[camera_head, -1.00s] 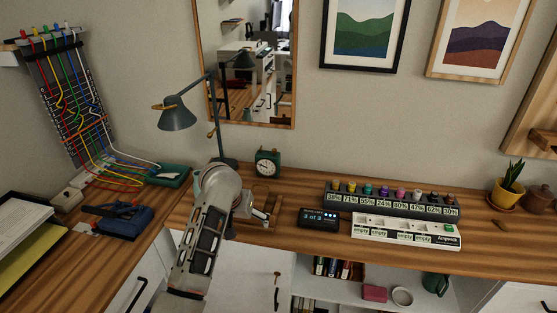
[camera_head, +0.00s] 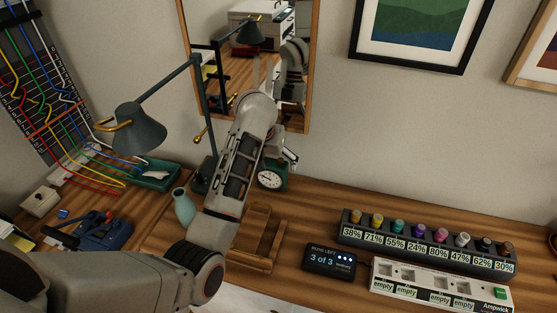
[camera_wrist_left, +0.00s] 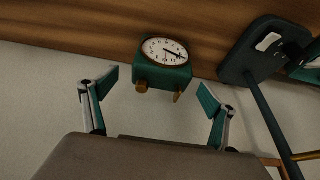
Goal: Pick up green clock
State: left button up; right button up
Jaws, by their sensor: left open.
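The green clock (camera_head: 270,178) has a white round face and stands on the desk against the wall, right of the lamp base. In the left wrist view the clock (camera_wrist_left: 163,65) appears upside down, beyond and between the two spread fingers. My left gripper (camera_wrist_left: 158,98) is open and empty, with a gap between it and the clock. In the head view the left gripper (camera_head: 283,153) is just above the clock, with the wrist partly covering it. My right gripper is not in view.
A dark desk lamp (camera_head: 137,133) stands left of the clock, its base (camera_wrist_left: 250,55) close by. A green vase (camera_head: 184,207) and a wooden holder (camera_head: 254,238) are nearer. A mirror (camera_head: 292,60) hangs behind. A small display (camera_head: 329,262) and power strip (camera_head: 440,287) lie right.

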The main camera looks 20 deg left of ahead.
aim_at(272, 163)
pick_arm(q)
jog(key=shift+w+f, duration=0.15)
jog(key=shift+w, duration=0.1)
jog(key=shift+w+f, duration=0.2)
jog(key=shift+f, duration=0.2)
jog(key=shift+x, duration=3.15)
jog(key=shift+a, duration=0.1)
jog(key=c, duration=1.4)
